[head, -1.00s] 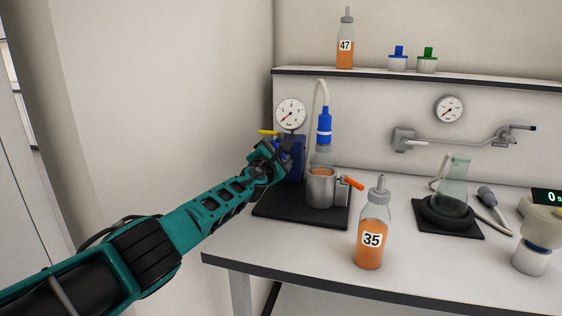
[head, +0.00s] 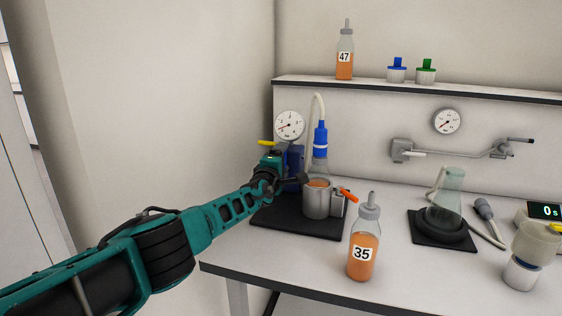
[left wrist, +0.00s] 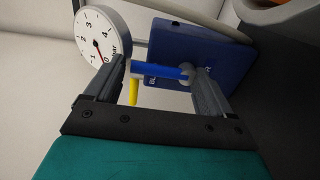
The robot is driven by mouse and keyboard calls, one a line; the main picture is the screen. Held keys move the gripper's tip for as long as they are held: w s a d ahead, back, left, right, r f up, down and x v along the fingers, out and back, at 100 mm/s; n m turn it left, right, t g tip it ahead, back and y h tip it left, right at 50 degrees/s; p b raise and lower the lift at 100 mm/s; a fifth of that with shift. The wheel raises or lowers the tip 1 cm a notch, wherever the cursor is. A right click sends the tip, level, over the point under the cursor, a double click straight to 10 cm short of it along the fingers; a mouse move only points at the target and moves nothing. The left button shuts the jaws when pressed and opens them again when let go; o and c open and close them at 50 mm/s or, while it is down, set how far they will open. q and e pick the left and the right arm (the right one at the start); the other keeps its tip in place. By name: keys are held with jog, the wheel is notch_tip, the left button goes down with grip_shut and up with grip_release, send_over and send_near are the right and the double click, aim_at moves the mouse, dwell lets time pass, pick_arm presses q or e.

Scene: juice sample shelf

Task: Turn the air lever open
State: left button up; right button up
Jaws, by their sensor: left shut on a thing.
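A dark blue box (left wrist: 193,50) carries a yellow lever (left wrist: 133,92) and a blue lever (left wrist: 155,69) in the left wrist view. My left gripper (left wrist: 160,73) is shut on the blue lever, which spans between its fingertips. The yellow lever sticks out beside one finger. In the head view my left gripper (head: 274,168) is at the front left of the blue box (head: 295,157). The yellow lever (head: 267,143) shows just above it there, and the blue lever is mostly hidden. Which lever is the air lever, I cannot tell. My right gripper is not in view.
A round gauge (head: 289,125) stands above the box. A metal cup (head: 318,200) with an orange lever (head: 347,195) stands to the right on a black base (head: 300,227). Bottle 35 (head: 362,250) stands near the table's front edge. A flask (head: 447,190) is farther right.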

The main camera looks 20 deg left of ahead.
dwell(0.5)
pick_arm(q)
jog(key=o, duration=1.4)
jog(key=shift+c, duration=0.2)
jog(key=shift+s+f, duration=0.1)
jog(key=shift+s, duration=0.05)
